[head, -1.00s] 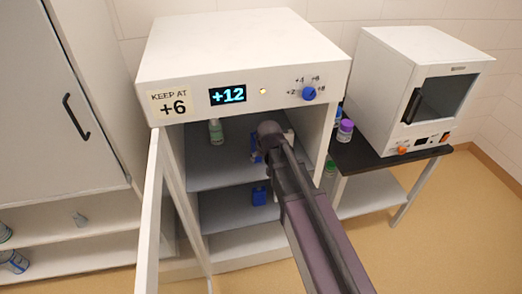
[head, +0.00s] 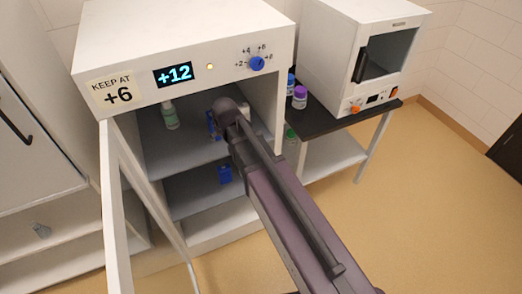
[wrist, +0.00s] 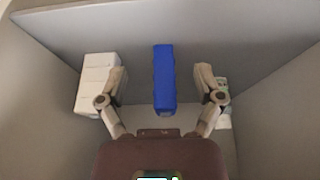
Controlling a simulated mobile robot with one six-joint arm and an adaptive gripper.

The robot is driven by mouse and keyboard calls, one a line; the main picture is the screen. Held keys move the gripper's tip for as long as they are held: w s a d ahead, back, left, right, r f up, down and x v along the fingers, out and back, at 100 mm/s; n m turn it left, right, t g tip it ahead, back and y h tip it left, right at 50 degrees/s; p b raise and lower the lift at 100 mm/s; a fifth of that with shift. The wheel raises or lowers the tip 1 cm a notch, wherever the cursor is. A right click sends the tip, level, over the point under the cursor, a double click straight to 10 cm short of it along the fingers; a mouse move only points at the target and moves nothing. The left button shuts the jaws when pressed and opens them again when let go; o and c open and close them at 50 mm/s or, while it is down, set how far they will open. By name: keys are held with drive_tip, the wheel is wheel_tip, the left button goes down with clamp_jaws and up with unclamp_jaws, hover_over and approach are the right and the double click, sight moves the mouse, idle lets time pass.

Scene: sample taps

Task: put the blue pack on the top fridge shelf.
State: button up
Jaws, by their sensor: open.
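A blue pack (wrist: 164,78) shows in the wrist view between the two fingers of my open gripper (wrist: 163,90), with a gap on each side. In the head view the same blue pack (head: 212,124) is on the top shelf (head: 185,148) of the open fridge, partly hidden by my arm. My gripper's fingers are hidden there behind my wrist. A second blue item (head: 225,174) sits on the lower shelf.
A white box (wrist: 96,82) is close beside one finger, and a green-labelled bottle (head: 170,115) stands on the other side. The fridge door (head: 118,210) is open at left. The display (head: 173,75) reads +12; a label says keep at +6. A dark side table (head: 340,120) is at right.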

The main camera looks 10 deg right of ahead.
drive_tip(key=s+d+m+g, duration=0.1)
drive_tip(key=s+d+g, duration=0.1)
drive_tip(key=s+d, duration=0.5)
drive_tip(key=s+d+f+m+g+h, duration=0.1)
drive_tip(key=s+d+m+g, duration=0.1)
drive_tip(key=s+d, duration=0.5)
drive_tip(key=d, duration=0.5)
drive_tip(key=shift+s+f, duration=0.15)
drive_tip(key=shift+s, duration=0.1)
drive_tip(key=c, duration=0.4)
drive_tip(key=shift+d, duration=0.1)
